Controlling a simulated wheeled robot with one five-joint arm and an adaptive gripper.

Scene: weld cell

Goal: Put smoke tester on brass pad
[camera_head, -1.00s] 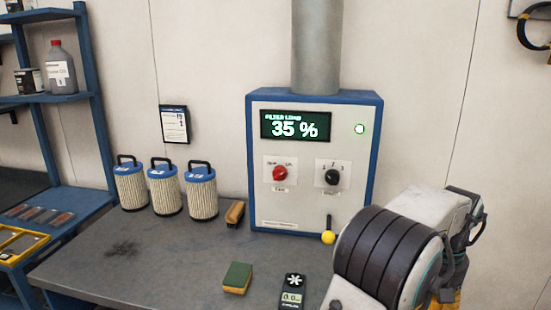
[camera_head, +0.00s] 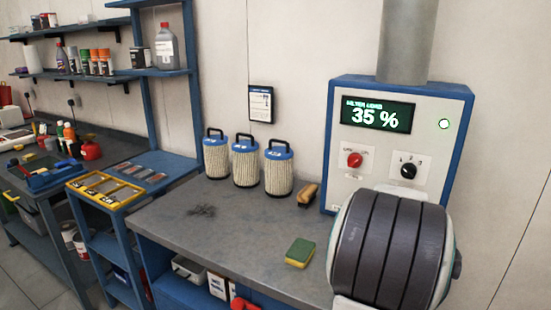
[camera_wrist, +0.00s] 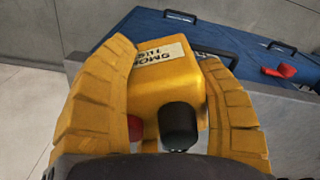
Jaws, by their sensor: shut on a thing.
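The smoke tester (camera_wrist: 172,88) is a yellow box with a pale label, partly readable and upside down, and a black round knob. It shows only in the wrist view. My gripper (camera_wrist: 166,60) has its two yellow ribbed fingers on either side of the tester and is shut on it. A red part shows beside the left finger; I cannot tell whether it belongs to the tester. In the head view my arm covers the bench's right end, and my gripper is hidden. I cannot make out the brass pad in either view.
The grey bench (camera_head: 228,240) holds several filter cartridges (camera_head: 245,165), a brush (camera_head: 308,194) and a green-yellow sponge (camera_head: 299,252) before the control box (camera_head: 340,150) reading 35 %. A blue cart (camera_head: 135,182) with a yellow tray (camera_head: 118,199) stands left. The bench's front middle is clear.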

